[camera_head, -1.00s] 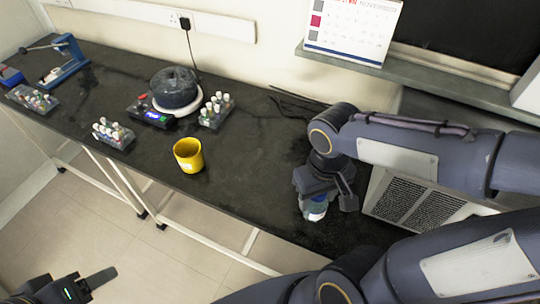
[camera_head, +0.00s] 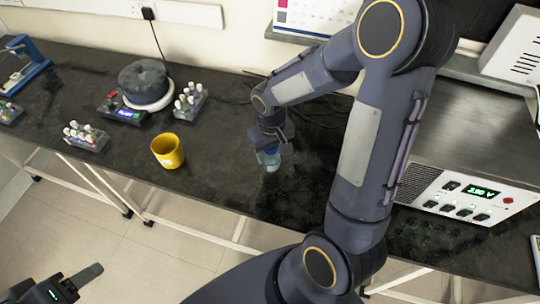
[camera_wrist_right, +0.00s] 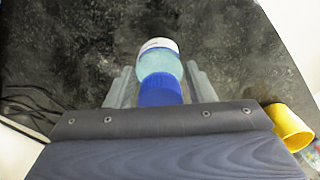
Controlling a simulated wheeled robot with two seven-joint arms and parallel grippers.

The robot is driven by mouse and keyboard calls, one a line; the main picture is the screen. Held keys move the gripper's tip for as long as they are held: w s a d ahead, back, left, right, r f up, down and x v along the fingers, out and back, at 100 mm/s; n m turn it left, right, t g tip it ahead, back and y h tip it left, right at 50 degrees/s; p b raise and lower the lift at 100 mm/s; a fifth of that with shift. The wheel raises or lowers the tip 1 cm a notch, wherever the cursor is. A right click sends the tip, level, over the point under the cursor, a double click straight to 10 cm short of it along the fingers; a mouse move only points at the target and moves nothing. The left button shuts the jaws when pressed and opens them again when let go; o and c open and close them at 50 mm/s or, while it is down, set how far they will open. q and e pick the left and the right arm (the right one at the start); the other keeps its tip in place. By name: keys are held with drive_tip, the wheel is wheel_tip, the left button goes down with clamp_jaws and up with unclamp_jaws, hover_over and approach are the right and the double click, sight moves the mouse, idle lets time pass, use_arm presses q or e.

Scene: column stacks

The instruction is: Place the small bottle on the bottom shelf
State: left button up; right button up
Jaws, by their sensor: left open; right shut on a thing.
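The small bottle has a blue cap and a clear body with a white label. In the head view the bottle (camera_head: 271,160) is over the black bench, below my right gripper (camera_head: 269,148). In the right wrist view the bottle (camera_wrist_right: 159,63) sits between the two fingers of my right gripper (camera_wrist_right: 158,85), which is shut on it. I cannot tell whether the bottle touches the bench. My left gripper (camera_head: 75,284) is open and empty at the bottom left, over the floor. No bottom shelf can be made out in these views.
A yellow cup (camera_head: 167,150) stands on the black bench (camera_head: 215,165), left of the bottle. Tube racks (camera_head: 84,138) and a round device (camera_head: 146,87) stand further left. A power supply box (camera_head: 463,200) is at the right, partly behind my right arm.

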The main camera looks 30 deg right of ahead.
sight(270, 158)
drive_tip(key=shift+w+f, duration=0.2)
drive_tip(key=shift+f, duration=0.1)
drive_tip(key=shift+w+f, duration=0.1)
drive_tip(key=shift+f, duration=1.55)
drive_tip(key=shift+f, duration=0.1)
drive_tip(key=shift+f+b, duration=0.15)
drive_tip(key=shift+b, duration=0.15)
drive_tip(key=o, duration=1.1)
